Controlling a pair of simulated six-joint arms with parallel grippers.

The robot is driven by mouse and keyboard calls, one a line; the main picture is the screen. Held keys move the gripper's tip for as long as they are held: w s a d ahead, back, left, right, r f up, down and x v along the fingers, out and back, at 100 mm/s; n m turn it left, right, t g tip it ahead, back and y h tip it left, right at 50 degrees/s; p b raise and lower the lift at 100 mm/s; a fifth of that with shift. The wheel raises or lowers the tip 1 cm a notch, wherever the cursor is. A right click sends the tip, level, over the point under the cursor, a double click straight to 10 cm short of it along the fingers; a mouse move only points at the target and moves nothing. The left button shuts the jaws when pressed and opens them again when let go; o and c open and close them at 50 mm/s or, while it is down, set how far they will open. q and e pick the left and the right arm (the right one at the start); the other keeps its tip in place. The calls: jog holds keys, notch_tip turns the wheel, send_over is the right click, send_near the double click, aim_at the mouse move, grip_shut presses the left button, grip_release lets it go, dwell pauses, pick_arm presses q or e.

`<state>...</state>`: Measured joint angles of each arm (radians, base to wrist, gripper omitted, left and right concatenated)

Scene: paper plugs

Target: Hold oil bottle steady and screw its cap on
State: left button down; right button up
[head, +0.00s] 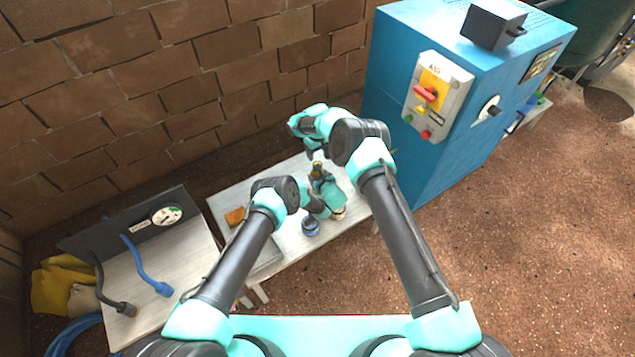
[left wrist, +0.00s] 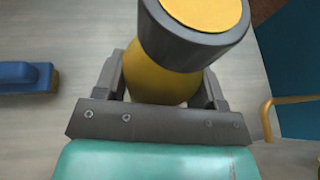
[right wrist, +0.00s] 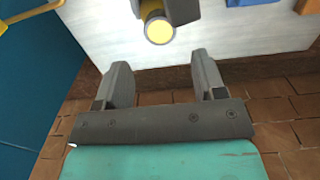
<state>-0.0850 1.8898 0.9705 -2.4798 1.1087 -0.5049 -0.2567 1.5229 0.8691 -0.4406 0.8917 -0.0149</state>
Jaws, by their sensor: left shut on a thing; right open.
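The oil bottle has a yellow body (left wrist: 160,80) with a wide dark grey collar and a round yellow top face (left wrist: 205,12) in the left wrist view. My left gripper (head: 319,177) is shut around the yellow body, holding it over the bench. I cannot tell whether the dark collar is the cap. The bottle is small and partly hidden in the head view (head: 317,168). In the right wrist view its pale yellow round face (right wrist: 160,31) shows beyond the fingertips. My right gripper (right wrist: 156,75) is open and empty, apart from the bottle. It also shows in the head view (head: 311,151).
A blue cabinet (head: 400,165) stands close on the right and a brick wall (head: 150,110) behind. A second table (head: 140,265) with hoses is at left.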

jog(key=shift+f, duration=4)
jog(key=shift+c, duration=0.3)
jog(key=c, duration=0.9)
jog(key=m, duration=0.4)
jog(key=shift+m, duration=0.3)
jog(key=m, duration=0.5)
